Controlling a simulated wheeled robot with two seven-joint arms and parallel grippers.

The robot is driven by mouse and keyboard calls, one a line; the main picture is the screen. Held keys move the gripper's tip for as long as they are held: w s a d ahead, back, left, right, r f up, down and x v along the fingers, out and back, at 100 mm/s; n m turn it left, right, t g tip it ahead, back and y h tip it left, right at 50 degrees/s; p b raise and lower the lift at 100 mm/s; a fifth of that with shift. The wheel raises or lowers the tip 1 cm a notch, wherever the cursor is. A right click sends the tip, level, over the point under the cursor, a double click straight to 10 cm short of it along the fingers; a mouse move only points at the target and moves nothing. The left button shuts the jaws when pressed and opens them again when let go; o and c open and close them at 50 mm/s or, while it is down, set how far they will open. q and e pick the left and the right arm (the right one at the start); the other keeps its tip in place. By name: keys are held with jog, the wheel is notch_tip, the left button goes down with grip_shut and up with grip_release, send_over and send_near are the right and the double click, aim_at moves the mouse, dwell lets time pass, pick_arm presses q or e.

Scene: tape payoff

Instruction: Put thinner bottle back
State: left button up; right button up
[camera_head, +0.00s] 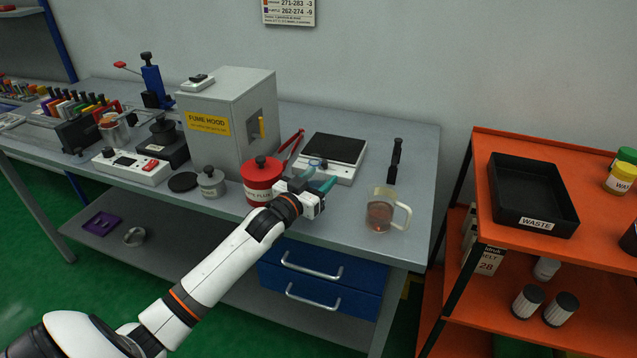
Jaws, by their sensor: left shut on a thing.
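My left gripper (317,187) is over the front of the grey bench, just right of a red can (261,182) whose label is partly hidden. It is shut on a small bluish thing (316,164), mostly hidden by the gripper. I cannot tell whether this is the thinner bottle. No bottle with a readable thinner label shows. My right gripper is not in view.
The grey fume hood (236,115) stands behind the red can. A scale (332,156) lies behind the gripper. A glass jug (382,213) with brown liquid is to the right. A black waste tray (530,198) sits on the orange shelf (483,150).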

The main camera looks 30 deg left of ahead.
pick_arm(q)
jog(key=shift+f, duration=0.35)
jog(key=o, duration=1.1)
jog(key=shift+f, duration=0.1)
jog(key=shift+c, duration=0.2)
jog(key=s, duration=1.2)
jog(key=shift+a, duration=0.15)
